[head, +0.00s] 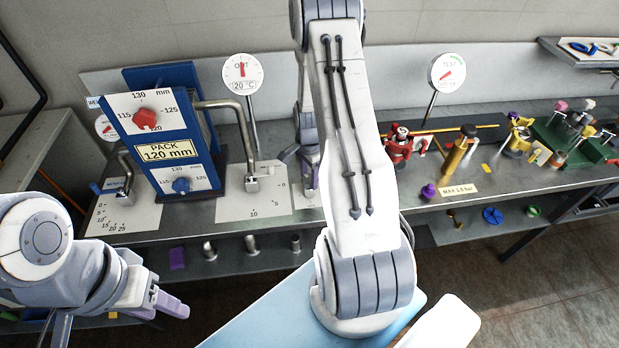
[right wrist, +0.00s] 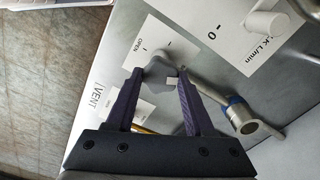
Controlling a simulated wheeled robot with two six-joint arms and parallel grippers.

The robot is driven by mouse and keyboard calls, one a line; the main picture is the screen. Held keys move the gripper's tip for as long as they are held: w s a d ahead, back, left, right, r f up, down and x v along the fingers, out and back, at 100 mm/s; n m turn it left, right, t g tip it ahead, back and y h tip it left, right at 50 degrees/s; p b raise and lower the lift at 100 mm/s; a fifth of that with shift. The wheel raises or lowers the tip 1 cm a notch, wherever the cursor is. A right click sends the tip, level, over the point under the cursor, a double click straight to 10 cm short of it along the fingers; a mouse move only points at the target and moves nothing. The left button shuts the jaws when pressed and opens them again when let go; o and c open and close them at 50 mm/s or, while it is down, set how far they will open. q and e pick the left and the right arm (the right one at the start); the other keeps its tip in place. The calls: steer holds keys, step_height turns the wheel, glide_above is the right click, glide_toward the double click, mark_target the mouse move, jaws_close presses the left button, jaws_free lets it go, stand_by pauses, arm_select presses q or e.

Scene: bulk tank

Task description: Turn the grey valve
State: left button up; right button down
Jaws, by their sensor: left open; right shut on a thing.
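The grey valve (right wrist: 157,70) shows in the right wrist view as a small grey knob beside a white label reading OPEN. My right gripper (right wrist: 160,80) has its two dark fingers on either side of the knob and is shut on it. In the head view my right gripper (head: 305,168) is partly hidden behind my own arm, and I cannot make out the valve there. My left gripper (head: 162,304) is open and empty at the lower left, in front of the bench and away from the valve.
A blue panel with a PACK 120 mm sign (head: 166,151) stands on the bench left of my right arm. A bent metal pipe (head: 243,125) rises beside it. In the right wrist view a pipe with a blue collar (right wrist: 240,113) lies close right of the fingers.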

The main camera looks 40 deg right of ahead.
steer(key=n+b, duration=0.1)
steer(key=n, duration=0.2)
steer(key=shift+n, duration=0.4)
steer(key=n, duration=0.3)
steer(key=shift+n+b, duration=0.3)
steer(key=shift+b, duration=0.05)
steer(key=n, duration=0.3)
steer(key=shift+n+b, duration=0.3)
steer(key=shift+b, duration=0.05)
steer(key=n, duration=0.3)
steer(key=shift+n, duration=0.3)
steer(key=n+b, duration=0.1)
steer(key=n, duration=0.2)
steer(key=shift+n, duration=0.3)
steer(key=n, duration=0.3)
steer(key=shift+n, duration=0.4)
steer(key=n+b, duration=0.1)
steer(key=n, duration=0.5)
steer(key=shift+n, duration=0.4)
